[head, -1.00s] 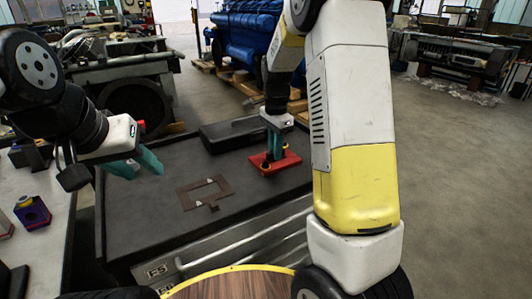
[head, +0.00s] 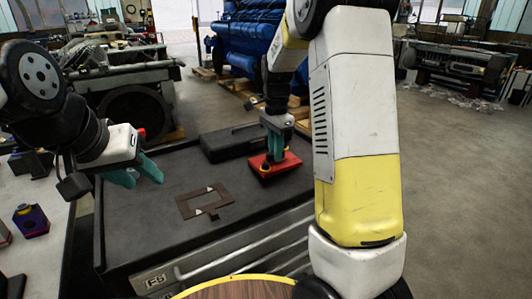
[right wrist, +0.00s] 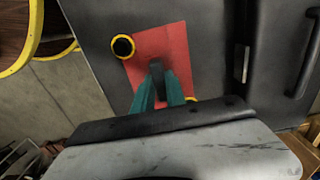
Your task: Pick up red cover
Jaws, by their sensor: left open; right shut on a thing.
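The red cover (head: 289,162) is a flat red plate with yellow-rimmed round parts, over the right part of the dark cabinet top (head: 150,220). My right gripper (head: 273,153) points down and is shut on a dark upright part in the cover's middle. The cover seems slightly raised, but the gap below is hard to make out. In the right wrist view the cover (right wrist: 165,48) lies beyond the teal fingers (right wrist: 160,85), and one yellow ring is plain at its corner. My left gripper (head: 138,172) is open and empty above the cabinet's left side.
A brown frame-shaped gasket (head: 190,209) lies flat left of the cover. A black case (head: 235,140) lies behind it. A round wooden top with yellow edge (head: 240,290) is at the front. A blue engine (head: 240,40) stands behind.

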